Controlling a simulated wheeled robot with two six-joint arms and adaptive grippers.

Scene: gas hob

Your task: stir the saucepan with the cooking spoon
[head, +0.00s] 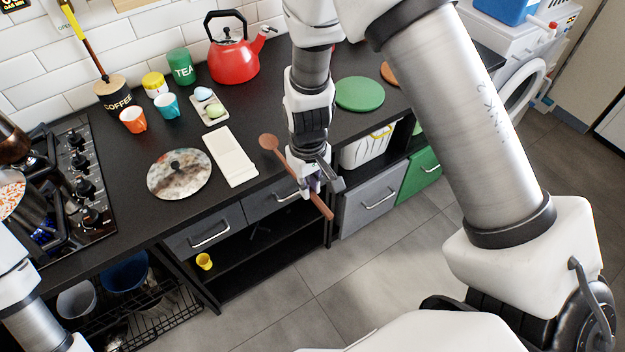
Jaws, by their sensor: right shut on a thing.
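The brown cooking spoon (270,143) is in my right gripper (314,182), which is shut on its handle. The spoon slants across the gripper, bowl end up and to the left, handle end down to the right. It is in the air by the counter's front edge, well away from the hob. The saucepan (9,193) stands on the hob at the left picture edge, largely cut off. Pale and orange contents show in it. My left arm comes in at the lower left; its gripper is outside the picture.
A green disc (359,94) lies to the right.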

